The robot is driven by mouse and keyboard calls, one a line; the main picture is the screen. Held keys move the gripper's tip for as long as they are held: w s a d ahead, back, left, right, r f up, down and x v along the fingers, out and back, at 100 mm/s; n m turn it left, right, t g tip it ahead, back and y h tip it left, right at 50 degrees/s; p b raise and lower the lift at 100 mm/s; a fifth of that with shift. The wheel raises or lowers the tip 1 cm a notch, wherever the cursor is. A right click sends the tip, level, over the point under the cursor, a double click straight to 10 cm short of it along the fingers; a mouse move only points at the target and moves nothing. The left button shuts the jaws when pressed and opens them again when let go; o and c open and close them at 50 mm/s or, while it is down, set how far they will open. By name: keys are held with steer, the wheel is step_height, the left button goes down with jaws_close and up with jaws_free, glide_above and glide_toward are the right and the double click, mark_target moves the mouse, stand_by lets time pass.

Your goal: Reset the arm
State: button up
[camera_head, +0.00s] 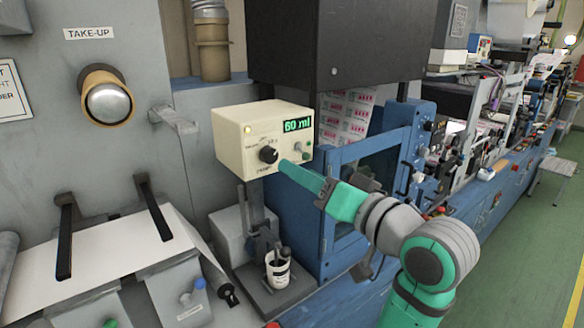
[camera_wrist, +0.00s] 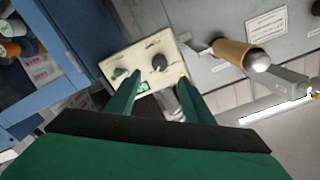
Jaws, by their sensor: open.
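My gripper (camera_head: 288,168) is in front of a cream control box (camera_head: 232,145), its fingertips close to the panel. In the wrist view my gripper (camera_wrist: 153,92) has its two green fingers spread apart, with nothing between them but the box (camera_wrist: 143,66) beyond. I cannot tell whether a fingertip touches the panel. The box has a black knob (camera_head: 268,154), also in the wrist view (camera_wrist: 159,63), and a green display (camera_head: 298,124) reading 60 ml. A small toggle and green button sit to the right of the knob in the head view.
A white cup (camera_head: 278,270) stands on the dark base below the box. A blue machine frame (camera_head: 340,165) is close behind my arm. A take-up roller (camera_head: 107,100) juts out at the left. Open green floor (camera_head: 520,270) lies at the right.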

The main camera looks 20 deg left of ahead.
steer(key=shift+s+d, duration=0.3)
steer(key=shift+d, duration=0.1)
steer(key=w+d+f+m+t+h, duration=0.1)
steer(key=d+f+m+t+h, duration=0.25)
steer(key=f, duration=1.15)
steer(key=w+d+f+m+t+h, duration=0.1)
steer(key=d+f+m+t+h, duration=0.2)
steer(key=f, duration=1.1)
steer(key=s+d+f+m+g+h, duration=0.15)
steer(key=s+f+m+h, duration=0.35)
steer(key=f, duration=0.6)
steer(key=s+d+f+n+h, duration=0.1)
steer(key=s+d+f+n, duration=0.1)
steer(key=s+f, duration=0.5)
steer(key=s+d+f+n+h, duration=0.15)
steer(key=s+f, duration=0.25)
steer(key=s, duration=0.6)
steer(key=s+a+r+n, duration=0.1)
steer(key=s+n, duration=0.3)
steer(key=s, duration=1.4)
steer(key=shift+r+g, duration=0.3)
